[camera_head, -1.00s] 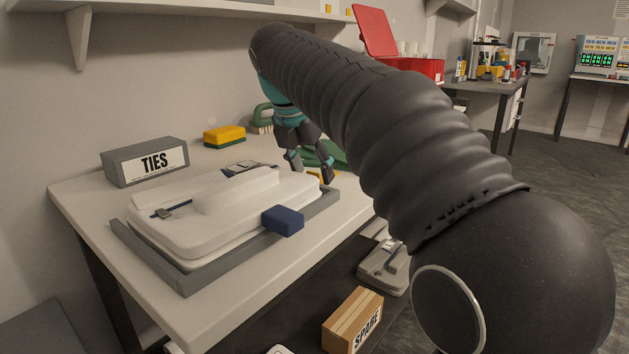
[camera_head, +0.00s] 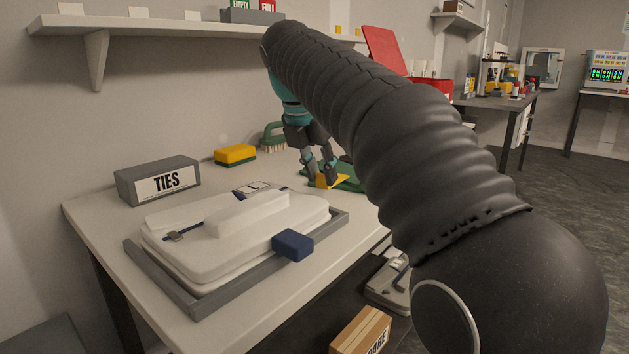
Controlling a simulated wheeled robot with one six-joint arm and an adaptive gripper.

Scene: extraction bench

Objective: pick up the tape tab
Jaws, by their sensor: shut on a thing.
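The tape tab looks to be the flat yellow piece (camera_head: 334,182) at the green pad (camera_head: 352,177), near the bench's back right. My gripper (camera_head: 322,180) points down over the pad's left part. Its fingers are closed on the yellow piece. The piece looks to be at or just above the pad; I cannot tell whether it still touches it. My arm hides part of the pad's right side.
A white case (camera_head: 240,225) sits in a grey tray (camera_head: 215,303) with a blue block (camera_head: 293,245) at its edge. A grey TIES box (camera_head: 158,180), a yellow-green sponge (camera_head: 235,155) and a green brush (camera_head: 273,137) stand behind. A shelf (camera_head: 150,27) hangs above.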

